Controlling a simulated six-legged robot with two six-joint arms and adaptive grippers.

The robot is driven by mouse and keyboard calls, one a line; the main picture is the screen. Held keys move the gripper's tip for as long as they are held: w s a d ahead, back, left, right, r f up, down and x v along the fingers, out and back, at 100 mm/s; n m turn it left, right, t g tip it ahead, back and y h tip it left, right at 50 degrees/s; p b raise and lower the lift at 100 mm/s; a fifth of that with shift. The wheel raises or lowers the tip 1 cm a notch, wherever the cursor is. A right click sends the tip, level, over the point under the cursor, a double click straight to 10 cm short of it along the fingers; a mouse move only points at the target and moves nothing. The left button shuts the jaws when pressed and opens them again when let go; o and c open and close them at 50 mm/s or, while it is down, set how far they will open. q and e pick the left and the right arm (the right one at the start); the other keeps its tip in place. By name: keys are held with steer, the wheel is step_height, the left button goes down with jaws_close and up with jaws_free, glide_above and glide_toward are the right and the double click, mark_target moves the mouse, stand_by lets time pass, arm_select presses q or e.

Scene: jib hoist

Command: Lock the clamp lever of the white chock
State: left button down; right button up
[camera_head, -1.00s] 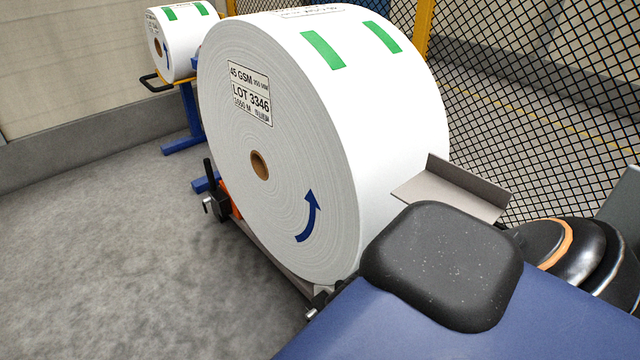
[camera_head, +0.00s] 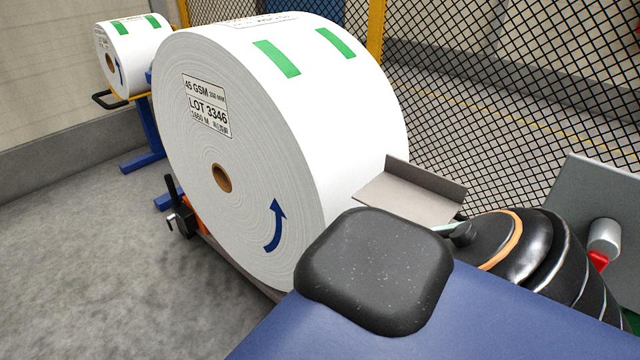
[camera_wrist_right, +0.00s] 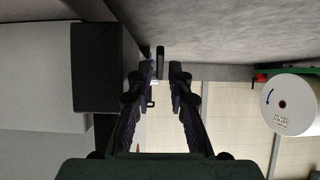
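I cannot make out a white chock for certain in either view. In the head view, a black upright lever (camera_head: 172,190) with a dark clamp body (camera_head: 182,222) stands at the left foot of the large white roll. An orange part (camera_head: 196,208) sits just behind it, partly hidden by the roll. My right gripper (camera_wrist_right: 160,72) shows in the right wrist view, its two dark fingers apart with nothing between them, away from the lever. My left gripper is not in view.
The large white roll (camera_head: 340,120) fills the centre. A smaller white roll (camera_head: 135,55) rests on a blue stand (camera_head: 146,135). A grey angled plate (camera_head: 410,192) lies right of the large roll. Mesh fencing (camera_head: 500,80) runs behind. The grey floor (camera_head: 90,260) at left is clear.

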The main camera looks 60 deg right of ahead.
steer(key=v, duration=0.9)
steer(key=shift+s+r, duration=0.2)
steer(key=shift+a, duration=0.1)
steer(key=w+r+g+p, duration=0.1)
steer(key=w+r+p, duration=0.2)
steer(key=w, duration=0.4)
steer(key=w+r+g+p, duration=0.2)
steer(key=w+r, duration=0.1)
steer(key=w, duration=0.5)
steer(key=s+f+g, duration=0.4)
steer(key=s, duration=0.2)
steer(key=shift+y, duration=0.4)
steer(key=b+x, duration=0.1)
steer(key=x, duration=0.1)
steer(key=b+x, duration=0.2)
steer(key=x, duration=0.1)
steer(key=d+b+x, duration=0.1)
steer(key=b+x, duration=0.1)
steer(key=x, duration=0.1)
steer(key=shift+s+f, duration=0.1)
steer(key=shift+s, duration=0.1)
jaws_close()
